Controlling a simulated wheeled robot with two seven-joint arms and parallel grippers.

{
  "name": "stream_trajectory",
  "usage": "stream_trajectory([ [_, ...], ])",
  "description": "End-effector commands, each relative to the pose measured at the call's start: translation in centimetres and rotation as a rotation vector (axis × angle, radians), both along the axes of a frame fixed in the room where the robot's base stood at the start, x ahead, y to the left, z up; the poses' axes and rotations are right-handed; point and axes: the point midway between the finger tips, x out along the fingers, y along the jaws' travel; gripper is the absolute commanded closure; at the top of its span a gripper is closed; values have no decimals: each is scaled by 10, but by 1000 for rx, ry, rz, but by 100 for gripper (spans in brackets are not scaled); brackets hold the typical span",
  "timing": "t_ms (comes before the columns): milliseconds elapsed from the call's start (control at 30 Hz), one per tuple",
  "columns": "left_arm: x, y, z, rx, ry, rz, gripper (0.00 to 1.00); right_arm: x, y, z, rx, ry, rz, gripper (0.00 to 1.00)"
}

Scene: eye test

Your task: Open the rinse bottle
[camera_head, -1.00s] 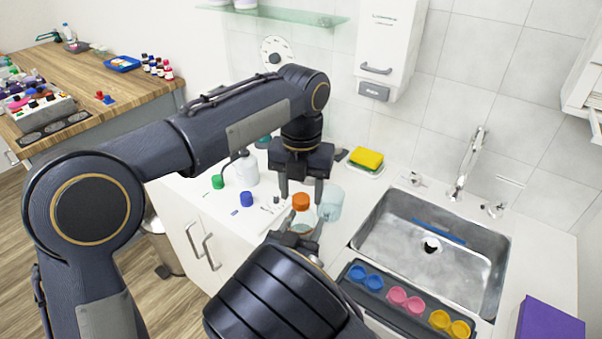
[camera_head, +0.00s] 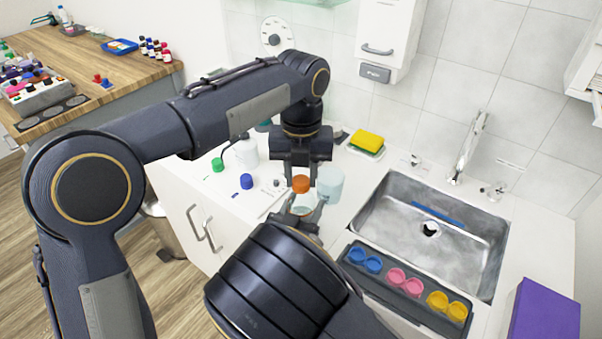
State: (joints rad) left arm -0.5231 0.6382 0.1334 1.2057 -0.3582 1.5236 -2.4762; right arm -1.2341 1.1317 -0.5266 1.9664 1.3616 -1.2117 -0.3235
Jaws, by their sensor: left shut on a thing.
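A small clear bottle (camera_head: 304,206) with an orange cap (camera_head: 301,184) stands upright at the counter's front edge, left of the sink. My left gripper (camera_head: 301,179) points down from above, and its fingers are shut on the orange cap. My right gripper (camera_head: 304,216) comes up from below, with its fingers at the sides of the bottle's body. My own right arm hides much of it and the bottle's base, so I cannot tell whether it grips the bottle.
A pale blue beaker (camera_head: 329,184) stands close right of the bottle. A white bottle (camera_head: 246,152), a green cap (camera_head: 218,164) and a blue cap (camera_head: 246,181) are to the left. The sink (camera_head: 440,225) and a dark tray (camera_head: 352,270) with coloured cups lie right.

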Motion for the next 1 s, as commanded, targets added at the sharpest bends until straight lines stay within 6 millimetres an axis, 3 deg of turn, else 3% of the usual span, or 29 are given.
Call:
stream_trajectory([
  [1000,0,-1,2,-1,-1,2735,96,0,0,0,0,-1,1,100],
])
